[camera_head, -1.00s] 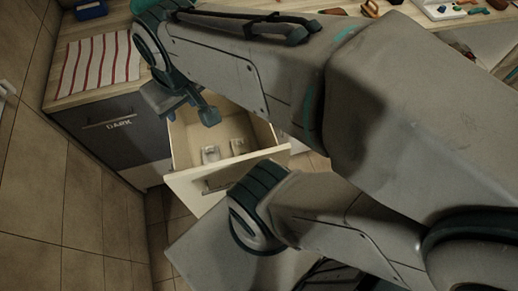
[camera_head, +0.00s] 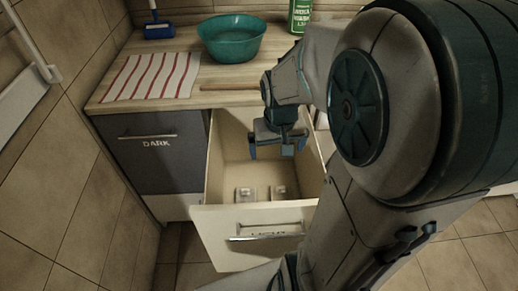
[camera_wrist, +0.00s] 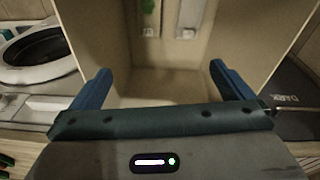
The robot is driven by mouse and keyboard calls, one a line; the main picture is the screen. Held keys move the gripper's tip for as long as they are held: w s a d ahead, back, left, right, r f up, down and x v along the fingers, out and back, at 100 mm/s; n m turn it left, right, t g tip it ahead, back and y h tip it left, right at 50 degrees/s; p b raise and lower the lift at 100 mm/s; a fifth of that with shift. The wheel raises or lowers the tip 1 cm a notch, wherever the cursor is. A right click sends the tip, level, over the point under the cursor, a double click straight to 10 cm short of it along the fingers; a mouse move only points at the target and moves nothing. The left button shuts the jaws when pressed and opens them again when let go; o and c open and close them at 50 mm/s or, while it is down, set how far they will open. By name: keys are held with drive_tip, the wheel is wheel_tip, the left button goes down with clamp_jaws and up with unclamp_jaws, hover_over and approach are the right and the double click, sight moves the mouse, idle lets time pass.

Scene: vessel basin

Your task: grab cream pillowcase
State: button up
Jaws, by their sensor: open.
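I cannot make out a cream pillowcase in either view. An open cream-coloured drawer (camera_head: 228,162) marked LIGHT is pulled out below the counter. Two small pale objects lie on its floor, a left one (camera_head: 245,193) and a right one (camera_head: 279,191); I cannot tell what they are. My gripper (camera_head: 271,150) points down over the open drawer, its jaws apart and empty. In the wrist view my blue fingers (camera_wrist: 160,72) stand either side of the drawer's interior, with nothing between them.
A closed grey drawer (camera_head: 155,165) marked DARK is left of the open one. The counter holds a red-striped cloth (camera_head: 150,76), a teal basin (camera_head: 232,45), a blue brush (camera_head: 158,30) and a green bottle (camera_head: 300,15). A white round-doored appliance (camera_wrist: 40,55) shows at the wrist view's left.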

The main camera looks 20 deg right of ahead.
drive_tip(key=m+g+b, duration=0.2)
drive_tip(key=b, duration=0.9)
hover_over(285, 197)
drive_tip(key=s+a, duration=0.2)
drive_tip(key=s, duration=0.1)
wheel_tip(285, 197, down, 25)
drive_tip(key=shift+y, duration=0.4)
drive_tip(key=f+b, duration=0.1)
drive_tip(key=f, duration=0.3)
drive_tip(key=f+b, duration=0.1)
drive_tip(key=f, duration=0.3)
drive_tip(key=shift+w+d+f, duration=0.2)
drive_tip(key=shift+f, duration=0.15)
drive_tip(key=f, duration=0.1)
drive_tip(key=f+b, duration=0.1)
drive_tip(key=f, duration=0.3)
drive_tip(key=shift+a+f, duration=0.1)
drive_tip(key=shift+a, duration=0.2)
drive_tip(key=shift+w, duration=0.1)
drive_tip(key=c, duration=1.2)
